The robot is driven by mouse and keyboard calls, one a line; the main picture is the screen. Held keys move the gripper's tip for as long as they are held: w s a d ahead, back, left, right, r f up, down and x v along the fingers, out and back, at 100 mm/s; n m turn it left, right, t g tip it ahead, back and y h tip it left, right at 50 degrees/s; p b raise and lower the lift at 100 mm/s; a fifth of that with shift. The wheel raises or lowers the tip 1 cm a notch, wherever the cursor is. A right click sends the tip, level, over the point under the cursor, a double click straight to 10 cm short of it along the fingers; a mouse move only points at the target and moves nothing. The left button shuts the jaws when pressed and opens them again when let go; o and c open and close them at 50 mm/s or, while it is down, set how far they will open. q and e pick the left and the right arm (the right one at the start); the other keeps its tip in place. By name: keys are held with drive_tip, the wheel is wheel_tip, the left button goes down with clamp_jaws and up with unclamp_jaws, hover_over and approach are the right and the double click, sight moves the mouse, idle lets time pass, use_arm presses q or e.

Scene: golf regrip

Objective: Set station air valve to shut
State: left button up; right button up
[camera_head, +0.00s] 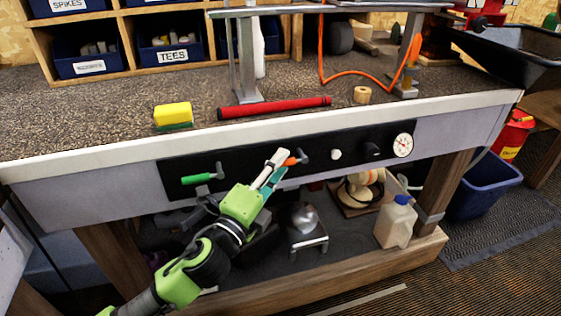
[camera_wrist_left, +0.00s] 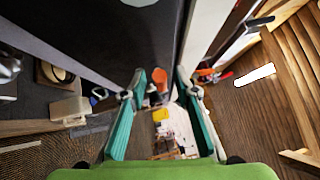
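The black panel (camera_head: 240,163) on the bench front carries two lever valves: a green-handled lever (camera_head: 198,179) at left and an orange-handled lever (camera_head: 291,161) nearer the middle. I cannot read which one is labelled as the air valve. My left gripper (camera_head: 279,166) is at the orange lever, with its fingertips close around or beside the handle; contact is unclear. In the left wrist view the two teal fingers (camera_wrist_left: 159,92) stand apart, with orange showing between their tips. A round gauge (camera_head: 403,145) sits at the panel's right end. My right gripper is out of view.
A white knob (camera_head: 336,154) and a black knob (camera_head: 372,151) are right of the orange lever. A red grip (camera_head: 274,107) and yellow sponge (camera_head: 173,114) lie on the bench top. A jug (camera_head: 396,224) stands on the lower shelf. A blue bin (camera_head: 484,187) is at right.

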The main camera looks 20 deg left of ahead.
use_arm(q)
drive_tip(key=shift+w+d, duration=0.15)
drive_tip(key=shift+w, duration=0.35)
clamp_jaws()
